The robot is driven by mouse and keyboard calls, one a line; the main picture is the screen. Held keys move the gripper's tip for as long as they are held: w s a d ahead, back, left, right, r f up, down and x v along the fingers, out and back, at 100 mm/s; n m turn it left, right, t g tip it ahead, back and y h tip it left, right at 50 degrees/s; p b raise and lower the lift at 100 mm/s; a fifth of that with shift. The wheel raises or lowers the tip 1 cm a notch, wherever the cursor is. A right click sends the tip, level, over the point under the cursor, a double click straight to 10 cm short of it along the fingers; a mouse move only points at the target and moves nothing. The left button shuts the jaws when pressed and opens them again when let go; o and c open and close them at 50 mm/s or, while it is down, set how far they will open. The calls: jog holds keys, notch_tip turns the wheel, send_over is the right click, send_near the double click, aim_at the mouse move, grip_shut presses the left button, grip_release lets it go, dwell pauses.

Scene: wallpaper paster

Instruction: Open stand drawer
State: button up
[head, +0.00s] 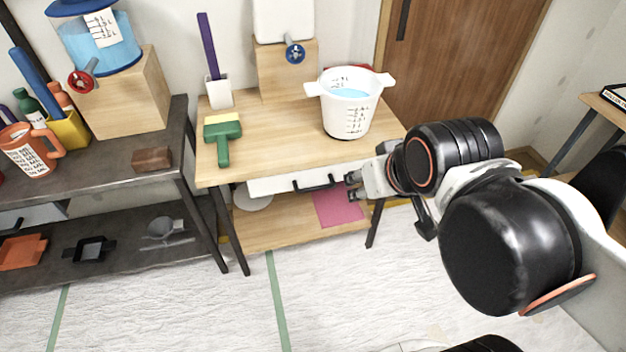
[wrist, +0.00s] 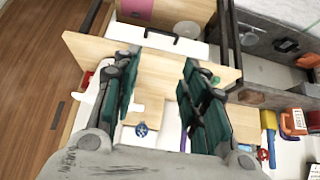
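The wooden stand (head: 285,150) has a white drawer (head: 268,186) under its top, with a black bar handle (head: 314,183) on the front. I cannot tell for sure whether the drawer is fully shut. My gripper (head: 351,186) is just right of the handle in the head view, apart from it. In the wrist view my gripper (wrist: 158,80) is open with nothing between its fingers. The handle (wrist: 170,37) and part of the white drawer front (wrist: 196,48) show beyond the fingertips, above the wooden top's edge.
On the stand are a white bucket (head: 349,112), a green brush (head: 223,140) and a wooden box (head: 286,75). A pink sheet (head: 337,208) lies on its lower shelf. A dark shelf unit (head: 110,165) stands left. The floor in front (head: 200,310) is clear.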

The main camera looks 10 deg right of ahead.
jog(key=shift+w, duration=0.1)
jog(key=shift+c, duration=0.8)
